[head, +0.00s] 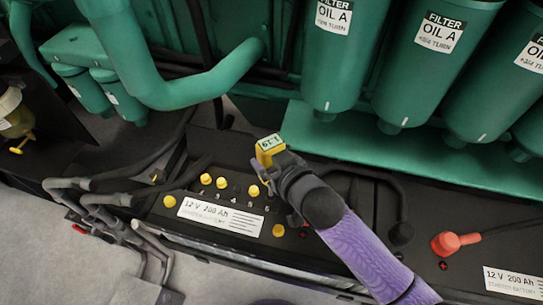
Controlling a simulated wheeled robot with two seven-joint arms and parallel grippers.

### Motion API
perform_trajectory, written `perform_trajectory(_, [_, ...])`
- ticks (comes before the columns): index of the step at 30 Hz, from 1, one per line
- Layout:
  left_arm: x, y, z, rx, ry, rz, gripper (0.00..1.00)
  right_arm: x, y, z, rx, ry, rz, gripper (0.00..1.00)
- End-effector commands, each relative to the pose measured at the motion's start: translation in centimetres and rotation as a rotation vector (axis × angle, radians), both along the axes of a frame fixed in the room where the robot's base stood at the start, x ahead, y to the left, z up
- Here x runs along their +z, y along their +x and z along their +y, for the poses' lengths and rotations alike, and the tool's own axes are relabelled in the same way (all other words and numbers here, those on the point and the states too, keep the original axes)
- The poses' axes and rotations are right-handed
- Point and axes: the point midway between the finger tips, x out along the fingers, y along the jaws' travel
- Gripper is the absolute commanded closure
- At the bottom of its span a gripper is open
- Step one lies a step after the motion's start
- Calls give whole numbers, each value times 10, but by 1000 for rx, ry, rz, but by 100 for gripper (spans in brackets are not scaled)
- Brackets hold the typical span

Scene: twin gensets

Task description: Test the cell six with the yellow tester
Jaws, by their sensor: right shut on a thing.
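The yellow tester (266,148) has a pale display with dark digits that seem to read 1.19, tilted in the picture. My right gripper (276,164) is shut on it, over the right end of the left battery's cell row. The left battery (190,230) has a "12 V 200 Ah" label and cell numbers; 3 to 6 are readable. The 6 (267,209) lies just below the gripper. The cell six opening and the tester's lower end are hidden behind the gripper. My left gripper is not in view.
Yellow caps (221,182) sit along the cell row; others lie left of the label and right of it (278,230). A red terminal cover (446,243) is on the right battery. Green oil filters (424,60) and a thick green pipe (190,92) overhang the back. Black cables run on both sides.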

Motion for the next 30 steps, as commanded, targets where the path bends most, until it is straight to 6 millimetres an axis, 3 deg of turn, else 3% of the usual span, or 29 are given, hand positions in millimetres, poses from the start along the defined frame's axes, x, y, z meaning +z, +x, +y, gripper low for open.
perform_trajectory(13, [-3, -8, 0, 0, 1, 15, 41, -5, 0, 0, 0, 0, -1, 94])
perform_trajectory(30, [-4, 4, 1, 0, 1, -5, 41, -8, 0, 0, 0, 0, 1, 94])
